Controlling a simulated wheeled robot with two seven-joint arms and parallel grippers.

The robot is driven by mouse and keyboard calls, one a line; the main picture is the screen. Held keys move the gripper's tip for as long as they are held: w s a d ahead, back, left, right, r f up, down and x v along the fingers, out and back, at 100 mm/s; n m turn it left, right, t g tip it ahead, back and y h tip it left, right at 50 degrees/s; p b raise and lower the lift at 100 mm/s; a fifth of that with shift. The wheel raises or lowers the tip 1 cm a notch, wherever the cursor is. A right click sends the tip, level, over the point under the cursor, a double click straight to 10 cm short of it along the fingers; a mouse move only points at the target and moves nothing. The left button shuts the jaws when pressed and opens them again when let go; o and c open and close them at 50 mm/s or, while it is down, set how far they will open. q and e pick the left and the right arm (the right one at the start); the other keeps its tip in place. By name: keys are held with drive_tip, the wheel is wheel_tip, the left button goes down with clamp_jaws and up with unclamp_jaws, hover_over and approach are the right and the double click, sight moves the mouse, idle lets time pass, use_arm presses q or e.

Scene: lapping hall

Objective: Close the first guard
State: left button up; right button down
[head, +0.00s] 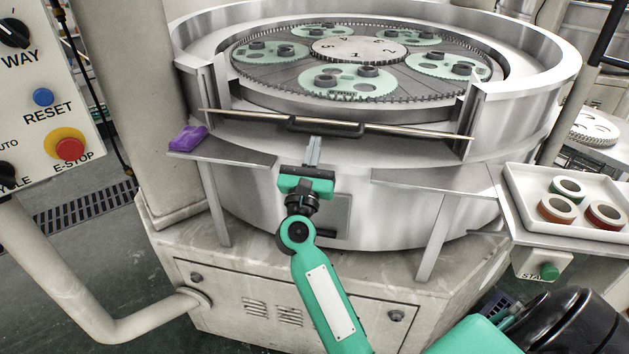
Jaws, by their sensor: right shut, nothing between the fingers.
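The guard (400,130) shows as a thin, nearly edge-on strip across the front opening of the round lapping machine. Its black handle (325,127) is at the middle of the strip. Whether the guard is fully closed I cannot tell from this angle. My right gripper (313,146) is shut and empty, pointing up with its fingertips just below the handle. I cannot tell whether they touch it. My left gripper is not in view.
Inside the machine ring (545,60) lie several green carriers around a numbered centre plate (358,48). A purple cloth (188,138) lies on the left shelf. A white tray (520,200) with tape rolls stands right. A control panel (40,110) with an E-stop is at left.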

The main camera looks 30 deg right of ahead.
use_arm(q)
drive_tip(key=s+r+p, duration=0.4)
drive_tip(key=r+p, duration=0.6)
drive_tip(key=p, duration=0.1)
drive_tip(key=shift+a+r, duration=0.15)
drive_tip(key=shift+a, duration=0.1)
use_arm(e)
drive_tip(key=w+d+r, duration=0.5)
drive_tip(key=r, duration=0.3)
drive_tip(key=w+d+r, duration=0.5)
drive_tip(key=r, duration=0.3)
drive_tip(key=shift+r, duration=0.25)
drive_tip(key=shift+s+a, duration=0.1)
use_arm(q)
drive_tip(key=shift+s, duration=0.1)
